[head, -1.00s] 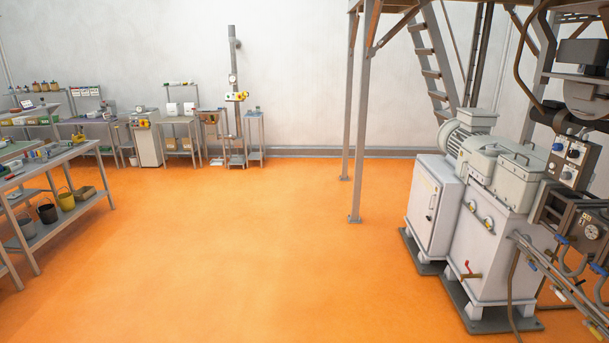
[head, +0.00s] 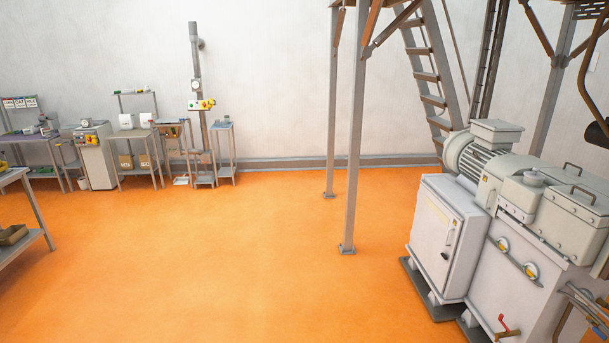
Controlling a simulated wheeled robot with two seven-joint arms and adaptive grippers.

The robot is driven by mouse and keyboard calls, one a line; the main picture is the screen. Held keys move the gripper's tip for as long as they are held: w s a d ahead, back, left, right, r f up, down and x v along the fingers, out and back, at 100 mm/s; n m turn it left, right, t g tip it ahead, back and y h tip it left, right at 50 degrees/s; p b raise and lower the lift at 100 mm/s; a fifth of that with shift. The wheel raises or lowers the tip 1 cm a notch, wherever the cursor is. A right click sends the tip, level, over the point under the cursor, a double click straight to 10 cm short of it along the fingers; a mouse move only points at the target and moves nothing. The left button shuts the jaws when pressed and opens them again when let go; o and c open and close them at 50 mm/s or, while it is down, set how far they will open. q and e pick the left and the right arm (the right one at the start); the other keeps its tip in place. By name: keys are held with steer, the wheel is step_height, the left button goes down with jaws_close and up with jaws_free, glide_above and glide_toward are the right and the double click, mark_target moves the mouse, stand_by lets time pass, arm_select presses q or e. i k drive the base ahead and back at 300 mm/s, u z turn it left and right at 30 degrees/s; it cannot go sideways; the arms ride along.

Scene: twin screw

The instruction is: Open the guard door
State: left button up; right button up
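No part is clearly identifiable as the guard door in the head view. A grey-white machine (head: 525,300) stands at the right, with a motor (head: 474,160) and lidded boxes with handles on top. A white cabinet (head: 434,250) with a closed door and a dark handle stands at its left end. I cannot tell whether this door is the guard door. Neither of my grippers is in view.
Open orange floor (head: 230,260) fills the middle. A steel post (head: 353,150) of a raised platform stands left of the machine, with stairs (head: 428,80) behind. Workbenches (head: 140,135) line the back wall at left. A table corner (head: 25,225) juts in at the left edge.

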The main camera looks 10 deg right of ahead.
mark_target(488, 188)
steer(key=z, duration=0.25)
steer(key=i, duration=2)
steer(key=z, duration=0.95)
steer(key=i, duration=2.1)
steer(key=z, duration=0.65)
